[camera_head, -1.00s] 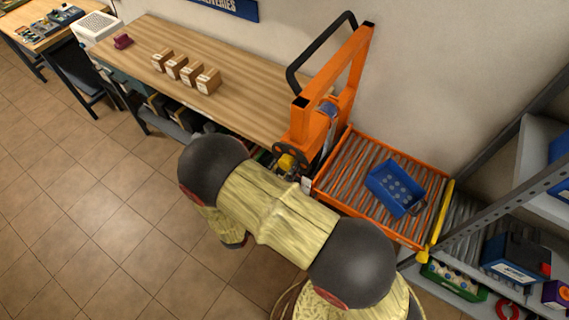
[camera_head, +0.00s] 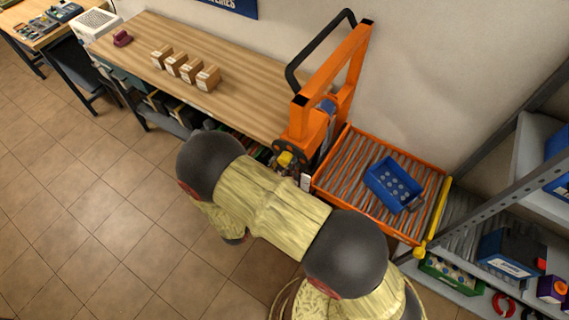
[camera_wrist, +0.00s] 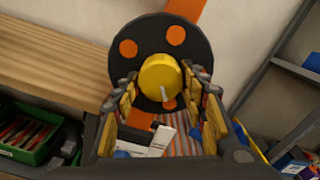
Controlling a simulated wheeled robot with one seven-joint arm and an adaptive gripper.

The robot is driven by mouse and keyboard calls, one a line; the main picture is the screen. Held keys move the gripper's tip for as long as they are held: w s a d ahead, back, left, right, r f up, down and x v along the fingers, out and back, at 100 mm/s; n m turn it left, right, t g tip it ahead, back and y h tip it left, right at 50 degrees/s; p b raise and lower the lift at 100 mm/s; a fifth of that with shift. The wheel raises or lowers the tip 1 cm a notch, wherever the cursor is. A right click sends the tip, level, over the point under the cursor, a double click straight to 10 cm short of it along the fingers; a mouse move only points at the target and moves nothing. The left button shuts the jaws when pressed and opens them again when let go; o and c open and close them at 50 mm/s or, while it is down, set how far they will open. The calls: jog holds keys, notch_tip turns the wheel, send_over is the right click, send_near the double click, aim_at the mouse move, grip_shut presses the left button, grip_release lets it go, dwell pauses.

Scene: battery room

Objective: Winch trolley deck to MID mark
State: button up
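The orange winch trolley (camera_head: 318,110) stands at the end of the wooden bench. Its roller deck (camera_head: 340,178) carries a blue crate (camera_head: 393,184) with round pale tops inside. In the wrist view, the winch wheel (camera_wrist: 122,75) is a black disc with orange spots and a yellow knob (camera_wrist: 160,75). My gripper (camera_wrist: 163,85) is open, with its yellow-padded fingers either side of the knob; I cannot tell whether they touch it. In the head view, my arm hides most of the gripper and part of the winch. I cannot make out the MID mark.
The bench (camera_head: 235,75) holds several small cardboard boxes (camera_head: 185,69). A yellow bar (camera_head: 433,218) sits at the deck's right end, close to a grey shelf rack (camera_head: 475,200) with batteries. A green crate (camera_wrist: 30,130) lies below the bench. The tiled floor at left is clear.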

jog(key=o, duration=0.3)
jog(key=v, duration=1.2)
dwell(1.3)
